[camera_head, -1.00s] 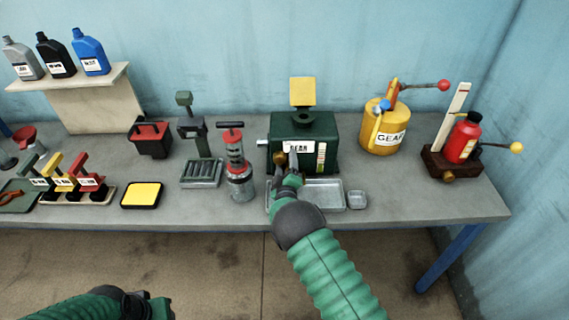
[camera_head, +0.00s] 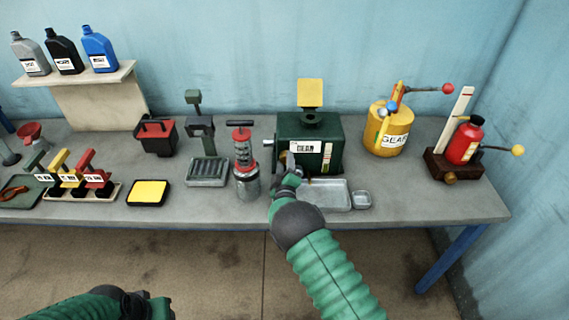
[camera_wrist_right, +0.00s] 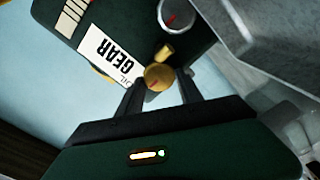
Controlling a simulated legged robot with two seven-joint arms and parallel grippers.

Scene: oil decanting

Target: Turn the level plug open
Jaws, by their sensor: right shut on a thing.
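The green gear oil box (camera_head: 325,148) stands at the back middle of the bench, with a white GEAR label on its front.
A metal tray (camera_head: 335,201) and a small dish (camera_head: 362,199) lie in front of the box. A red and grey pump (camera_head: 244,168) stands close left of my right gripper. A yellow GEAR can (camera_head: 390,140) stands to the right. A pale round fitting (camera_wrist_right: 177,14) with a red line is near the plug.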

